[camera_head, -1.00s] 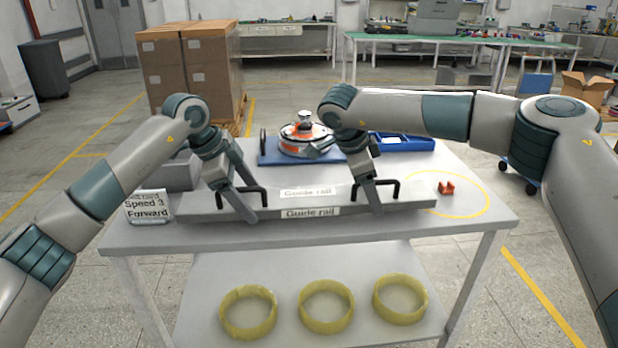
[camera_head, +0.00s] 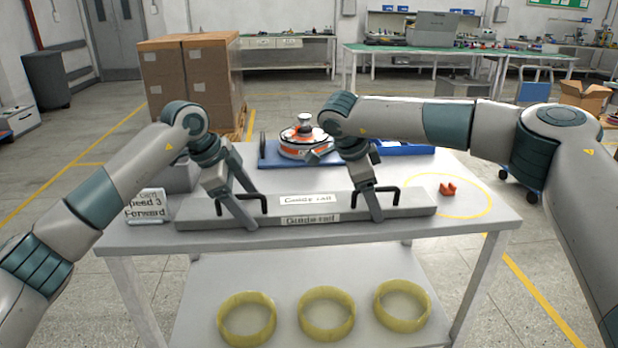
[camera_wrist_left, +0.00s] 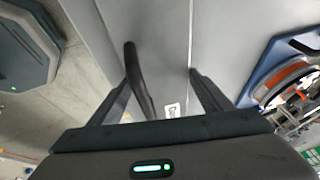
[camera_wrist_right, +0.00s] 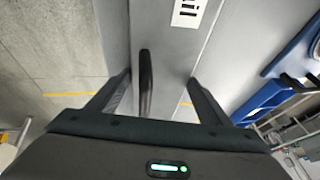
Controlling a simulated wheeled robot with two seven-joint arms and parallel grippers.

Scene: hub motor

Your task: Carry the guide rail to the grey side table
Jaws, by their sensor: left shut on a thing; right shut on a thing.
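The guide rail (camera_head: 380,206) is a long grey bar with two black handles and white labels reading "Guide rail". It lies across the front of the light grey table in the head view; I cannot tell whether it touches the tabletop. My left gripper (camera_head: 246,212) is shut on its left handle (camera_head: 222,199), which also shows between the fingers in the left wrist view (camera_wrist_left: 138,80). My right gripper (camera_head: 374,207) is shut on its right handle (camera_head: 394,190), seen also in the right wrist view (camera_wrist_right: 146,80). I cannot pick out a separate grey side table.
Behind the rail are a blue tray with an orange and white motor (camera_head: 303,140), a blue bin (camera_head: 405,149) and a small red part (camera_head: 447,189). A "Speed 3 Forward" sign (camera_head: 147,207) stands left. Yellow rings (camera_head: 326,312) sit on the lower shelf. Stacked cartons (camera_head: 190,80) stand behind.

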